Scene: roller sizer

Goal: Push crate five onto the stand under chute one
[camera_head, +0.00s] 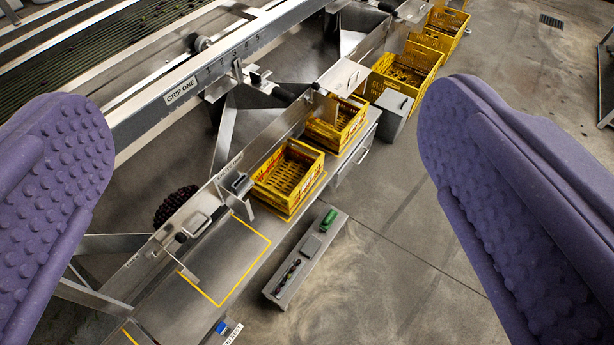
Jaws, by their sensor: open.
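My gripper (268,120) is open, its two purple studded fingers wide apart at the left and right of the view, with nothing between them close by. Below and beyond it, a yellow crate (288,175) sits on a long steel stand (215,262), just past an empty area outlined in yellow tape. A second yellow crate (337,125) stands behind it, and more yellow crates (405,72) stand farther back. I cannot read which crate is five. Steel chutes (190,222) with small plates line the left side of the stand; their numbers are too small to tell.
A narrow grey tray (308,255) with a green item and small dark things stands right of the stand. A grey box (394,110) stands beside the far crates. The sizer frame (180,93) labelled "GRIP ONE" runs along the upper left. The concrete floor on the right is mostly clear.

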